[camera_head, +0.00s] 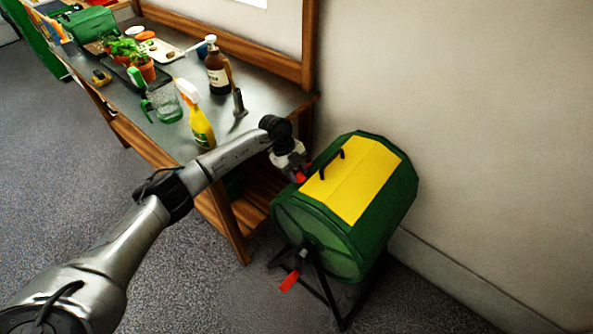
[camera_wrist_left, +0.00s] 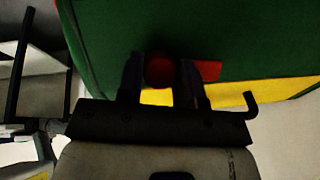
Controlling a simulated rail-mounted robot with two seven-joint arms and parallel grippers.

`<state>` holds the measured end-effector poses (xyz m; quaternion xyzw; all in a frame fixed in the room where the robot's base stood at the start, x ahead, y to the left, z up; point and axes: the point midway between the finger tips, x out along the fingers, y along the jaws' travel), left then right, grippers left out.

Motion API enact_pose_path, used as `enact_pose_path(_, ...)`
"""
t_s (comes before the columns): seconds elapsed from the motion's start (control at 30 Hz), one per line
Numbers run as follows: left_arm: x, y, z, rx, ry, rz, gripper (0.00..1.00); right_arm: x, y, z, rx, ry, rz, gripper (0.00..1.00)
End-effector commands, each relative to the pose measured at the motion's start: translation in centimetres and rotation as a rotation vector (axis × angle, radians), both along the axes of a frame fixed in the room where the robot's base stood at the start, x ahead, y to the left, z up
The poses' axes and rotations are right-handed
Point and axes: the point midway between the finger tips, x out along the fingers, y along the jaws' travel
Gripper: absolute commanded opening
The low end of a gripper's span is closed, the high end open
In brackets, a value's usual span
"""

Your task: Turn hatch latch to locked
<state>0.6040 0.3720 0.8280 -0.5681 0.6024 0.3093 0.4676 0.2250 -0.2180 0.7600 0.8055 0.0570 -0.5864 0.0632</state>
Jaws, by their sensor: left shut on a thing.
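A green drum (camera_head: 312,234) stands on a dark frame, with a yellow hatch (camera_head: 356,180) on its top that lies shut and has a black handle. The red hatch latch (camera_head: 300,177) sits at the hatch's left edge. It also shows in the left wrist view (camera_wrist_left: 160,70), with a red arm reaching right toward the yellow hatch edge. My left gripper (camera_head: 297,172) is at the latch, and in the wrist view its two dark fingers (camera_wrist_left: 160,82) stand on either side of the red knob, shut on it. My right gripper is not in view.
A red-handled crank (camera_head: 290,281) sticks out of the drum's near end. A metal-topped workbench (camera_head: 185,128) stands at the left, holding a yellow spray bottle (camera_head: 201,128), a brown bottle (camera_head: 217,72) and potted plants (camera_head: 146,69). A wall is close behind the drum; the floor in front is clear.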

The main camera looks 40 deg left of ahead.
Motion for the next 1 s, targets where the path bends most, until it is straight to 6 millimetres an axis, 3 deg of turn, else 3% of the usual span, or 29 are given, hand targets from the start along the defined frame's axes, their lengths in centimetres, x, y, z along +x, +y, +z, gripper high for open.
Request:
enact_pose_path(0.5,-0.3,0.2,0.0,0.002,-0.321,-0.316,0.10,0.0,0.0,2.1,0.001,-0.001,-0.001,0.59)
enact_pose_path(1.0,-0.3,0.2,-0.5,0.001,-0.661,-0.646,0.10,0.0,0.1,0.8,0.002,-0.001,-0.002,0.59)
